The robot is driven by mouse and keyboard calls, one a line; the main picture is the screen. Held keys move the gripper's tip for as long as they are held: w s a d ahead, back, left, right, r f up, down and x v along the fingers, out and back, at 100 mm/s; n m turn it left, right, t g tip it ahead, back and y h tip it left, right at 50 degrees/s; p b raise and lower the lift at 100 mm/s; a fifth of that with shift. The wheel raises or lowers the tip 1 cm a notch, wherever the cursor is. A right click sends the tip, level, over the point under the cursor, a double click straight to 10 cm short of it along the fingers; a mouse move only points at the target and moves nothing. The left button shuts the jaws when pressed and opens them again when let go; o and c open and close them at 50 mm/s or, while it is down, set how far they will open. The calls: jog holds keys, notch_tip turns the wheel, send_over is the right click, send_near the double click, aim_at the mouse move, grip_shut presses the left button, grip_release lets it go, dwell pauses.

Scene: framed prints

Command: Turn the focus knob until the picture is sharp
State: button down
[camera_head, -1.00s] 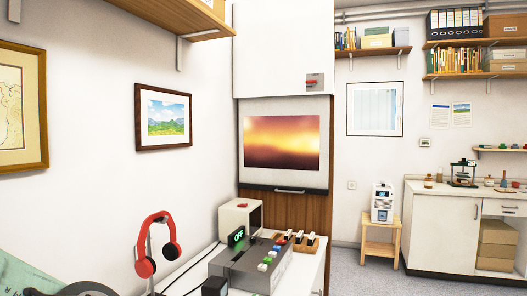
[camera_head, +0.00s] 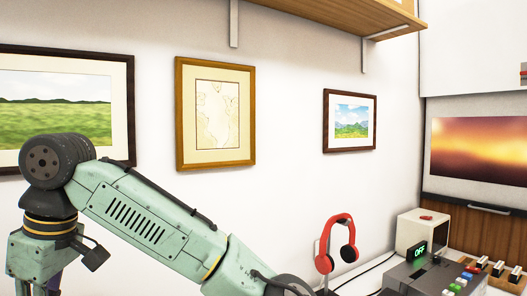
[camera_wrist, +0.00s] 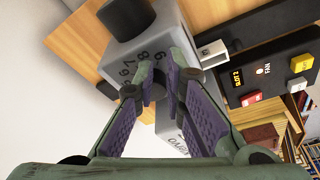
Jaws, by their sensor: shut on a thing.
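The picture (camera_head: 480,150), an orange and dark sunset-like scene on a wall panel, looks blurred in the head view. In the wrist view my gripper (camera_wrist: 165,82) has its fingers closed around a small dark knob (camera_wrist: 158,88) on a grey box (camera_wrist: 168,42) marked with numbers such as 6, 7, 8 and 9. The fingers hide much of the knob, and I cannot read its pointer. My gripper is outside the head view; only my arm shows there.
A larger dark round part (camera_wrist: 125,16) sits near my gripper. A dark panel (camera_wrist: 270,75) reads FAN and SLOT 2. In the head view, red headphones (camera_head: 338,245) and a grey console (camera_head: 430,275) are at lower right. Framed prints (camera_head: 215,115) hang on the wall.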

jog(key=shift+w+r+p, duration=0.15)
jog(key=shift+w+p, duration=0.4)
jog(key=shift+p, duration=0.4)
jog(key=shift+w, duration=0.5)
jog(key=shift+d, duration=0.2)
jog(key=shift+w+d, duration=0.15)
jog(key=shift+d, duration=0.05)
jog(key=shift+w+a+r, duration=0.1)
jog(key=shift+w+r, duration=0.05)
jog(key=shift+r, duration=0.1)
jog(key=shift+s+r, duration=0.15)
jog(key=shift+r, duration=1.15)
jog(key=shift+s+r, duration=0.1)
jog(key=shift+r, duration=1.15)
jog(key=shift+a, duration=0.1)
